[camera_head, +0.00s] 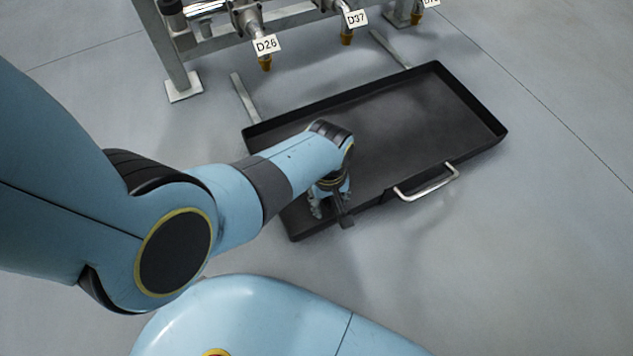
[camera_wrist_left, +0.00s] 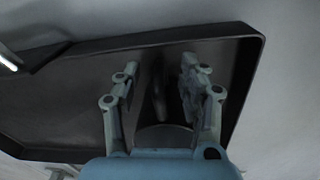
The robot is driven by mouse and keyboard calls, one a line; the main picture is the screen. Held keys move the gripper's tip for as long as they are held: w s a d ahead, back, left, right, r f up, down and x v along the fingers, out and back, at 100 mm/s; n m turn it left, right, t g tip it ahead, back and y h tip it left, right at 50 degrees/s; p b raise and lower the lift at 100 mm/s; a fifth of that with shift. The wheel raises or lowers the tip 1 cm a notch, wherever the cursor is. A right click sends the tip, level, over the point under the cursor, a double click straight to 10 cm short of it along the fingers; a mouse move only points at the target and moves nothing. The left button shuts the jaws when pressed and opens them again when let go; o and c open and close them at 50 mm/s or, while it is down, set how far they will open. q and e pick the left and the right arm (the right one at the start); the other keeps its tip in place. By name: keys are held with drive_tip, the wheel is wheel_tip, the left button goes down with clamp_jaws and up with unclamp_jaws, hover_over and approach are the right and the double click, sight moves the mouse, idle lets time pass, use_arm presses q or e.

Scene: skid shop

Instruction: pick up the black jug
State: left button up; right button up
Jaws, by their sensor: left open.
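My left gripper (camera_head: 329,207) reaches down over the near left corner of the black tray (camera_head: 420,110). In the left wrist view its two fingers (camera_wrist_left: 160,72) stand apart, one on each side of a dark shape that looks like the black jug (camera_wrist_left: 172,102). The jug is black on black, so its outline is hard to make out, and I cannot tell whether the fingers touch it. In the head view my arm and gripper hide most of that spot. My right gripper is not in view.
The tray lies on the grey floor with a raised rim and a metal handle (camera_head: 427,184) on its near side. The tray's middle and right look empty.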

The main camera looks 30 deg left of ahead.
use_arm(q)
drive_tip(key=shift+c, duration=0.4)
clamp_jaws()
drive_tip(key=shift+r, duration=0.1)
